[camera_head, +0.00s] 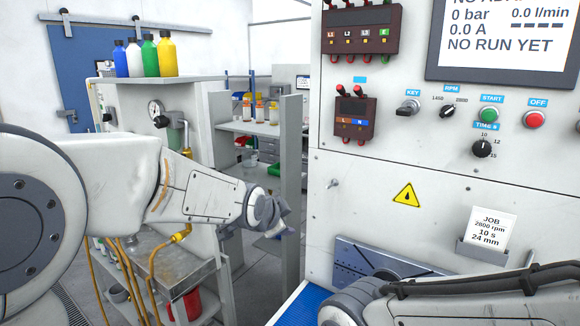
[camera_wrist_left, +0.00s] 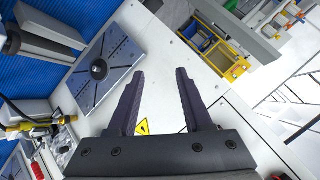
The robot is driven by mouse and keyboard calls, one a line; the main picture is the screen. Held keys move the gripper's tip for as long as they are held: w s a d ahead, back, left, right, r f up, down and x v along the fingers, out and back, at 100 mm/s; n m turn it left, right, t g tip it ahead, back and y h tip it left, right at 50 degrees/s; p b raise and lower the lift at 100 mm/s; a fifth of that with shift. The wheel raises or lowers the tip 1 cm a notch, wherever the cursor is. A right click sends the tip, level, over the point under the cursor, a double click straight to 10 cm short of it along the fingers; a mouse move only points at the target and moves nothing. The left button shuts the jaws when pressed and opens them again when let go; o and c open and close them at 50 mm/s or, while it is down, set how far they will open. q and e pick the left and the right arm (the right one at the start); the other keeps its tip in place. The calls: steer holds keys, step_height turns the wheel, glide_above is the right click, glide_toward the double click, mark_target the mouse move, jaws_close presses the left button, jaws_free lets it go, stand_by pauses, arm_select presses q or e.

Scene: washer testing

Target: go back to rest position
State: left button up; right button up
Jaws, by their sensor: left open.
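My left arm comes in from the left in the head view, and its wrist end (camera_head: 268,212) hangs in free air left of the test bench panel. The fingers are hardly visible there. In the left wrist view my left gripper (camera_wrist_left: 160,76) has its two dark fingers spread apart with nothing between them. Beyond the fingers lies the white panel, apart from them. Links of my right arm cross the lower right of the head view, in front of the panel. The right gripper itself is out of view.
The white panel (camera_head: 350,205) carries a screen (camera_head: 505,45), switches, a job card (camera_head: 489,228) and a slotted grey plate (camera_head: 375,265) below. A blue mat (camera_head: 305,306) lies at the bottom. A shelf with coloured bottles (camera_head: 148,57) and a gauge (camera_head: 156,110) stand behind my left arm.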

arm_select(q)
steer(key=s+a+f+n+g+y, duration=0.4)
steer(key=s+a+f+n+g, duration=0.3)
steer(key=s+a+f+n, duration=0.9)
steer(key=s+d+m+g+b, duration=0.1)
steer(key=s+d+m+b, duration=0.2)
steer(key=s, duration=0.6)
steer(key=s+d+f+m+g+h+b, duration=0.1)
steer(key=s+d+m+g+b, duration=0.1)
steer(key=s+d+m, duration=0.4)
steer(key=s+d+b, duration=0.1)
steer(key=s+d, duration=0.2)
steer(key=shift+s+d+f+m, duration=0.2)
steer(key=shift+s+f+m, duration=0.05)
steer(key=shift+s+m, duration=0.15)
